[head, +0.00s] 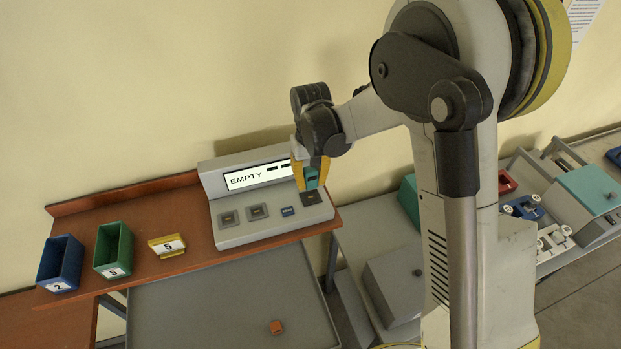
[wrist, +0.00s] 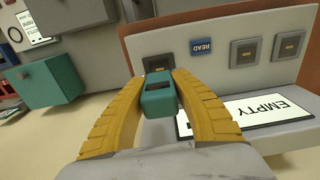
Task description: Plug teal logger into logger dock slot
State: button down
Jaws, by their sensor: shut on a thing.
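The teal logger (head: 312,179) is held upright between my yellow gripper fingers (head: 311,172); it also shows in the wrist view (wrist: 158,96). My gripper (wrist: 160,88) is shut on it. The grey logger dock (head: 262,232) has a screen (head: 245,179) reading EMPTY, a blue READ button (head: 288,211) and several dark square slots. The logger's lower end is over or at the rightmost slot (head: 312,199), seen at the far left of the dock in the wrist view (wrist: 158,65). I cannot tell whether they touch. Two other slots (head: 229,217) (head: 257,211) look empty.
A grey tray below holds a small orange block (head: 276,327). A bench with teal-lidded equipment (head: 590,190) is at right.

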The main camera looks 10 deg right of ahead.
aim_at(311, 169)
jog(key=shift+f+b, duration=0.7)
jog(key=shift+f, duration=1.1)
jog(key=shift+b, duration=0.95)
dwell(0.8)
jog(key=shift+f+b, duration=0.55)
jog(key=shift+b, duration=0.05)
jog(key=c, duration=1.1)
grip_release()
jog(key=shift+o, duration=0.2)
jog(key=shift+r, duration=0.15)
notch_tip(311, 169, up, 12)
jog(key=shift+f, duration=0.1)
